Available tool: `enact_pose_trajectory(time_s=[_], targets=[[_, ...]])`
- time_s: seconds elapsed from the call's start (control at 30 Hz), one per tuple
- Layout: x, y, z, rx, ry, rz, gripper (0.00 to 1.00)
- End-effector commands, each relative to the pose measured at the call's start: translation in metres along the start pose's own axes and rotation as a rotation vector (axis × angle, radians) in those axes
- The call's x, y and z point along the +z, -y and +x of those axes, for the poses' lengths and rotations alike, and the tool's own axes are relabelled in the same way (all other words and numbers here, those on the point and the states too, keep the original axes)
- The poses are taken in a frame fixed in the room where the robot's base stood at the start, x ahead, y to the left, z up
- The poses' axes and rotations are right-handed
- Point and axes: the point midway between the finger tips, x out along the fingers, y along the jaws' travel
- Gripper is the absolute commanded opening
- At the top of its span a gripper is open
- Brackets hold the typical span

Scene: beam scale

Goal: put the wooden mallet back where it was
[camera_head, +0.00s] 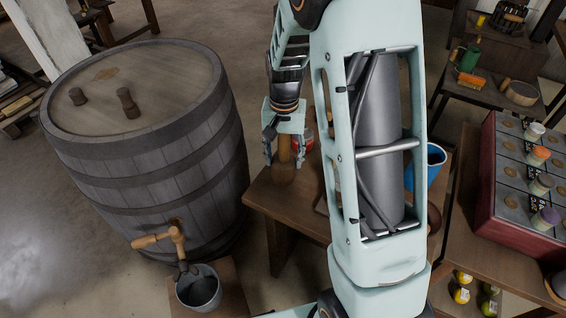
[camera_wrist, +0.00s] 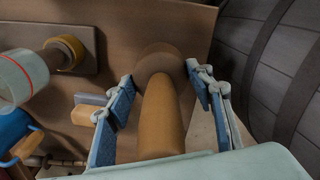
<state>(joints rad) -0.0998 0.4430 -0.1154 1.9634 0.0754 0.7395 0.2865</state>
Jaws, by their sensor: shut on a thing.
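The wooden mallet hangs head down in my gripper (camera_head: 284,139), which is shut on its light handle. Its round brown head (camera_head: 284,174) is over the left end of the wooden table (camera_head: 262,192) in the head view. In the wrist view, the mallet handle (camera_wrist: 160,120) runs between the blue finger pads of my gripper (camera_wrist: 160,96), with the darker head beyond, near the table edge by the barrel. I cannot tell whether the head touches the table. My arm hides much of the table in the head view.
A large barrel (camera_head: 150,150) with a wooden tap stands left of the table, close to the mallet. A bucket (camera_head: 199,288) sits under the tap. A blue cup (camera_head: 434,165) is right of my arm. A red case (camera_head: 490,190) with colored-topped pieces stands at the right.

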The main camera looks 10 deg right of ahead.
Motion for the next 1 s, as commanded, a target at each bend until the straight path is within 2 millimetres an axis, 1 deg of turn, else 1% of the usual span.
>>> enact_pose_trajectory(time_s=[0.13,0.23,0.33,0.57,0.7,0.73,0.87,1.0], targets=[[-0.007,0.002,0.008,0.000,-0.001,0.000,0.24],[-0.005,0.002,0.025,0.001,0.002,-0.001,0.24],[-0.005,0.002,0.035,0.000,0.000,-0.001,0.24],[-0.006,0.002,0.036,-0.001,-0.003,-0.001,0.24],[-0.006,0.002,0.040,-0.001,-0.002,-0.001,0.24],[-0.005,0.002,0.040,0.000,-0.001,-0.001,0.51],[-0.005,0.002,0.039,0.000,-0.001,-0.001,0.65],[-0.005,0.002,0.039,0.000,-0.001,-0.001,0.66]])
